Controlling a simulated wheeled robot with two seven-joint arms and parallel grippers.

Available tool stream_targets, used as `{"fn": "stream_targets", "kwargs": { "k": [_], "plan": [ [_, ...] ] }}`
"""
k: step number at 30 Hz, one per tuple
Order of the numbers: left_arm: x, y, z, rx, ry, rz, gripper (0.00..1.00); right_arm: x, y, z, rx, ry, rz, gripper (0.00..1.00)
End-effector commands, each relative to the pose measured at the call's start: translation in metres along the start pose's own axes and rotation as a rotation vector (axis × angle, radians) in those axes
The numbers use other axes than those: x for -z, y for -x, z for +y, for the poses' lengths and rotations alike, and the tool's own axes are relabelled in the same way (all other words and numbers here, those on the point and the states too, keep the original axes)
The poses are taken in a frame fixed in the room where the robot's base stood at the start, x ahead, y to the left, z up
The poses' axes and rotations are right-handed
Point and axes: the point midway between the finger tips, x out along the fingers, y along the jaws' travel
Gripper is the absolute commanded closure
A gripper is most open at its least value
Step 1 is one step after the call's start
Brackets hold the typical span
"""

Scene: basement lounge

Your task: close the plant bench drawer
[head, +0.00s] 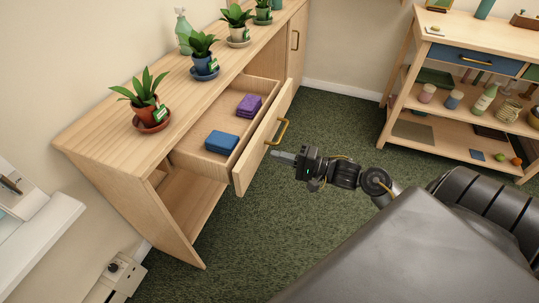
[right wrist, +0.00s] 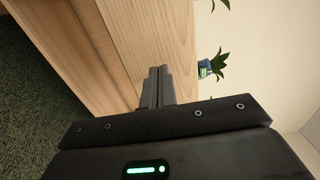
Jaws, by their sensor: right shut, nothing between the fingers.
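The plant bench (head: 111,135) is a long wooden cabinet along the left wall, with potted plants on top. Its drawer (head: 262,140) is pulled out toward the room, with a brass handle (head: 281,131) on its front. A blue cloth (head: 221,142) and a purple cloth (head: 249,105) lie inside. My right gripper (head: 273,153) is shut and empty. In the head view its tips are just in front of the drawer front, below the handle; I cannot tell whether they touch it. The right wrist view shows the shut fingers (right wrist: 157,88) against pale wood. My left gripper is not in view.
A wooden shelf cart (head: 476,53) with jars and bottles stands at the back right. A white shelf (head: 35,235) is at the left edge. Green carpet (head: 333,118) lies open between bench and cart. Plants (head: 146,97) and a spray bottle (head: 184,29) stand on the bench top.

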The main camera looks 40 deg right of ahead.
Motion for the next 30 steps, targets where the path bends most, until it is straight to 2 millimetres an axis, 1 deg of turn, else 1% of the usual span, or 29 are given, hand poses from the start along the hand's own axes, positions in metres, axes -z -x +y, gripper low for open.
{"fn": "stream_targets", "kwargs": {
  "k": [1,3,9,15,21,25,29,30],
  "plan": [
    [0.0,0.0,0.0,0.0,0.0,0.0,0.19,0.0,-0.008,0.001,0.003,0.0,0.0,1.0],
    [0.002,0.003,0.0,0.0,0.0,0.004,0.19,0.0,-0.017,0.001,0.001,0.0,0.001,1.0],
    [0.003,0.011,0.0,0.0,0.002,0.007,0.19,0.0,-0.031,0.001,0.0,0.0,0.002,1.0],
    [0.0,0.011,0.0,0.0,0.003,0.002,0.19,0.0,-0.033,0.001,-0.001,0.0,0.002,1.0],
    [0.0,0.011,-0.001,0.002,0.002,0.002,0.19,0.0,-0.033,0.001,-0.001,0.0,0.001,1.0],
    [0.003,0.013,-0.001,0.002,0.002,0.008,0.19,0.0,-0.037,-0.001,-0.001,-0.001,0.001,1.0],
    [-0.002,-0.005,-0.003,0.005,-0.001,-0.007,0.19,0.0,-0.05,-0.004,0.001,-0.001,0.001,1.0],
    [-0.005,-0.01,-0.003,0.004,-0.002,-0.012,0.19,0.0,-0.057,-0.004,0.001,-0.003,0.001,1.0]
  ]
}}
